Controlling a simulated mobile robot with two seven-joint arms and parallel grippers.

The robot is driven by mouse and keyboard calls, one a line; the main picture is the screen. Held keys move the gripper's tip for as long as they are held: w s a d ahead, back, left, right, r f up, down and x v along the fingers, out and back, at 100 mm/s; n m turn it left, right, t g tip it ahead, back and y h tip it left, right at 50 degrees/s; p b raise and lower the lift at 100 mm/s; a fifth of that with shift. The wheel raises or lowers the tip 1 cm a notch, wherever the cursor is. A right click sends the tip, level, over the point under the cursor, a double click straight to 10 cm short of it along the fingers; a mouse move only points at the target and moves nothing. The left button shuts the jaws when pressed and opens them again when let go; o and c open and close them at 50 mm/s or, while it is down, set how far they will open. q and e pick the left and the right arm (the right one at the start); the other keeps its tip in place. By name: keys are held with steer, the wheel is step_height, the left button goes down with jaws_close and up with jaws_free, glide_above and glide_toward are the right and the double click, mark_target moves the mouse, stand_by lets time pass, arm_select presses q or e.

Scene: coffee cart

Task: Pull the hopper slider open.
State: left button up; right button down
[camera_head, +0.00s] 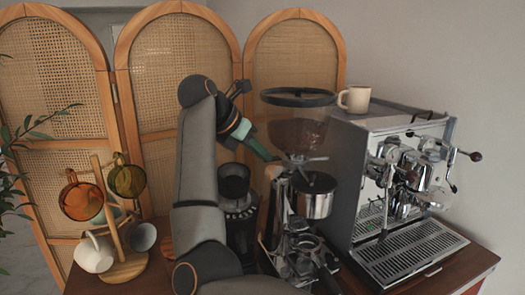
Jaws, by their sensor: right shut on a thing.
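The grinder's hopper (297,130) is a smoky clear funnel with a dark lid, and beans show dimly inside. It stands on the grinder (316,200) at the centre right. My right gripper (268,155) reaches in from the left at the hopper's neck, with its fingers angled down to the right. It is shut on the hopper slider at the neck's left side. The fingers hide the slider, so how far out it sits cannot be seen. My left gripper is not in view.
A chrome espresso machine (393,185) stands right of the grinder, with a cream cup (355,99) on top. A second, dark grinder (237,205) stands behind my forearm. A wooden mug tree (122,262) with several mugs stands at the left. A folding cane screen (165,80) closes off the back.

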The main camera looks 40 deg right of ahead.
steer(key=shift+w+a, duration=0.1)
steer(key=shift+a, duration=0.05)
steer(key=c, duration=1)
jaws_free()
steer(key=shift+a, duration=0.15)
steer(key=shift+o, duration=0.6)
steer(key=v, duration=1.2)
steer(key=shift+r, duration=0.2)
